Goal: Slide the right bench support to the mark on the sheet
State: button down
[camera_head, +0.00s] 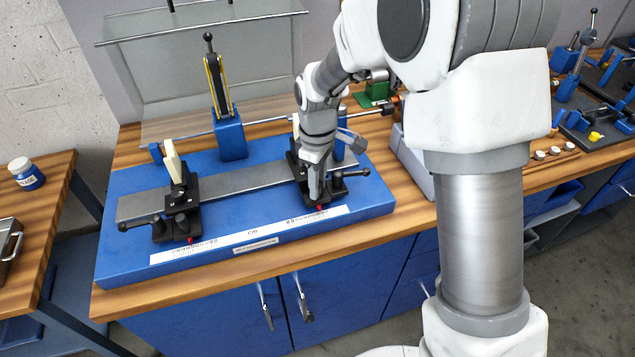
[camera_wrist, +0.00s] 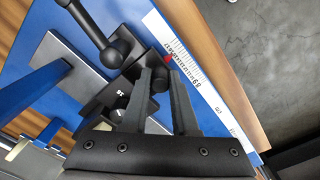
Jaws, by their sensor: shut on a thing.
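The right bench support (camera_head: 326,187), a black block with a lever handle, stands on the grey rail (camera_head: 235,181) of the blue bench. My gripper (camera_head: 315,196) reaches down onto it from above and covers part of it. In the wrist view my gripper (camera_wrist: 167,76) is shut on a black part of the right support (camera_wrist: 122,88), close to its red pointer (camera_wrist: 167,58). The white sheet (camera_head: 252,234) with a printed scale lies along the front of the bench and also shows in the wrist view (camera_wrist: 205,88). I cannot make out the mark on it.
The left bench support (camera_head: 178,205) stands on the rail's left part. A blue post (camera_head: 229,135) rises behind the rail, with a clear shield (camera_head: 205,22) above. The rail between the supports is clear. A grey box (camera_head: 412,163) stands right of the blue bench (camera_head: 125,272).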

jog(key=shift+s+a, duration=0.1)
jog(key=shift+a, duration=0.3)
jog(key=c, duration=1)
grip_release()
jog(key=shift+o, duration=0.2)
notch_tip(320, 180, up, 18)
jog(key=p, duration=0.1)
jog(key=shift+f, duration=0.25)
jog(key=shift+d+r, duration=0.1)
